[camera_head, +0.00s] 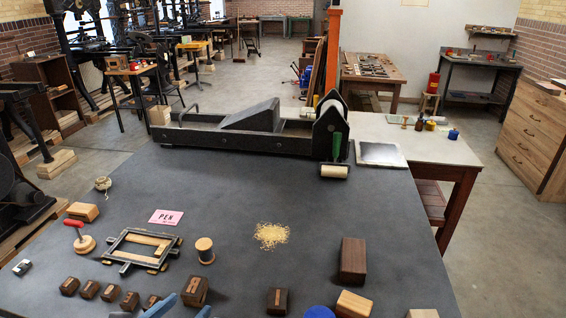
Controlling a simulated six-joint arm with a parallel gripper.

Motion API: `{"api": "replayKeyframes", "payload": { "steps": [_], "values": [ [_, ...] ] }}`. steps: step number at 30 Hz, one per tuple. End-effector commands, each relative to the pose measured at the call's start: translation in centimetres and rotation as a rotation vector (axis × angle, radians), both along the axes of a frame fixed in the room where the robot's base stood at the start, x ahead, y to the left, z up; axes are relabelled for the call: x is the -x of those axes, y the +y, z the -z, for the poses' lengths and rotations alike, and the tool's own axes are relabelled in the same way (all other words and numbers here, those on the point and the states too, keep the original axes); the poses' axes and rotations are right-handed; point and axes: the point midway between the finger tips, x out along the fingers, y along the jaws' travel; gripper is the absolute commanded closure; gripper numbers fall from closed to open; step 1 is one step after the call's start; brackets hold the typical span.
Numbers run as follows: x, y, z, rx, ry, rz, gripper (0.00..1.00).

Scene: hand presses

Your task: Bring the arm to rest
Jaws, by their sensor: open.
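My gripper (183,310) shows only as two pale blue fingertips at the bottom edge of the head view, left of centre. The fingertips are apart, so it is open. The rest of the gripper and my arm are out of frame. A dark wooden block (195,291) stands just beyond the fingertips, and I cannot tell whether they touch it. I see nothing held between them.
Several small wooden blocks (110,293) line the front of the dark table (330,235). A metal frame (141,249), a spool (205,250), a pink PEN card (166,217) and a brown block (352,261) stand behind. A long press (255,130) fills the back.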

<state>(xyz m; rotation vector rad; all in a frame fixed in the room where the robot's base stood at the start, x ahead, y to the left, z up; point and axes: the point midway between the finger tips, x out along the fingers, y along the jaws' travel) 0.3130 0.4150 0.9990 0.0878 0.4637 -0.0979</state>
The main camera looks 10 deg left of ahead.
Motion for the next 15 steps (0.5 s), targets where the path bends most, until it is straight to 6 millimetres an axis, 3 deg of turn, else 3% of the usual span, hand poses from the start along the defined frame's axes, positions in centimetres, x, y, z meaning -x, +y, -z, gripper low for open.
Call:
{"api": "replayKeyframes", "payload": {
  "steps": [3,7,10,15],
  "values": [
    [-4.1,-4.9,-1.5,-0.104,0.083,0.171,0.47],
    [-7.8,-11.5,-2.5,-0.271,0.181,0.407,0.47],
    [-9.6,-16.7,-3.3,-0.426,0.237,0.605,0.47],
    [-10.8,-24.4,-4.7,-0.7,0.283,0.923,0.47]
  ]
}}
